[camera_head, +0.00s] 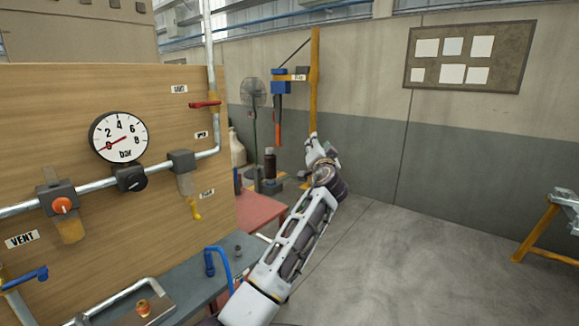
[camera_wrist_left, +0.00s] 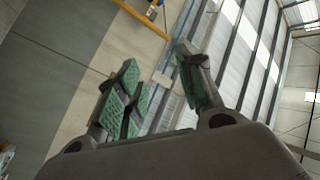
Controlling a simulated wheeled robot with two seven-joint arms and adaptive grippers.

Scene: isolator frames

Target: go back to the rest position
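My left arm comes up from the bottom of the head view, and its gripper (camera_head: 318,148) is at the far end, raised in front of the back wall. The gripper is small there and its fingers are hard to make out. In the left wrist view my left gripper (camera_wrist_left: 158,88) shows two fingers with green pads standing apart, with nothing between them. It points at the wall and the windows. My right gripper is in neither view.
On the left, a wooden panel (camera_head: 60,115) carries pipes, valves and a gauge (camera_head: 118,137). Below it is a grey bench (camera_head: 190,290). A yellow post (camera_head: 314,85) stands behind my arm. The floor (camera_head: 420,260) to the right is clear up to a yellow trestle (camera_head: 537,232).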

